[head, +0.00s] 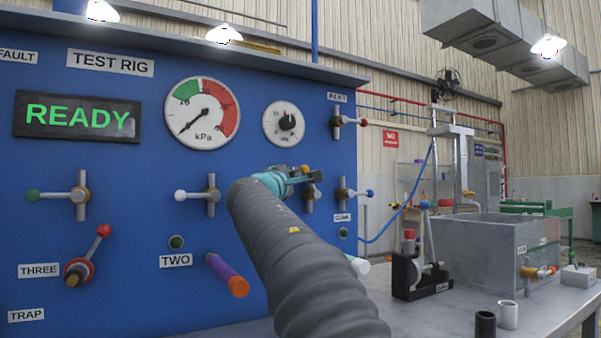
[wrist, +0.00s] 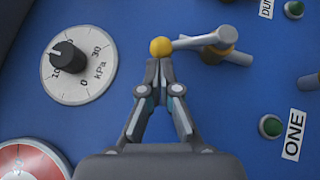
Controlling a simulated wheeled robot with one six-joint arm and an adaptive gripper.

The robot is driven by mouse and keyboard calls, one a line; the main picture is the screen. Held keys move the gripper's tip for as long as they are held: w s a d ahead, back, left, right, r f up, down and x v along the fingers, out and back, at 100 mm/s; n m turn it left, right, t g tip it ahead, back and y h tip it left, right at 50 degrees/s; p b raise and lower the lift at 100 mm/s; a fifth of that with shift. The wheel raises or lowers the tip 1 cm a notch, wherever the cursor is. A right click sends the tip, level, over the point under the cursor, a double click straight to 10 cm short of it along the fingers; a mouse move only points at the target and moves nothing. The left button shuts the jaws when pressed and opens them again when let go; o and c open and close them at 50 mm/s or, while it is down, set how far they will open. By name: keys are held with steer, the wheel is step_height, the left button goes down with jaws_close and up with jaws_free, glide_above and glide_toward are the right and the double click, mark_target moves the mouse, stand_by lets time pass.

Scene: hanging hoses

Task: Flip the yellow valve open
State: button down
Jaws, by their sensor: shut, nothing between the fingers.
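The yellow valve is a grey lever (wrist: 197,42) with a yellow ball (wrist: 161,47) at its left end and a gold hub (wrist: 226,35) at the right, in the wrist view. In the head view my gripper (head: 304,175) is at the blue panel, in front of the valve's gold hub (head: 313,190), and hides much of the lever.
The blue panel (head: 130,145) carries other levers: green-tipped (head: 33,196), white-tipped (head: 181,195) and red-tipped (head: 104,230). A small dial (wrist: 79,72) is left of the gripper. A grey tank (head: 480,250) stands on the bench at right.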

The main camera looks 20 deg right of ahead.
mark_target(306, 168)
steer(key=shift+w+d+r+p, duration=0.15)
steer(key=shift+d+r+p, duration=0.35)
steer(key=shift+d+r, duration=1.05)
steer(key=shift+d+f, duration=0.15)
steer(key=shift+d, duration=0.05)
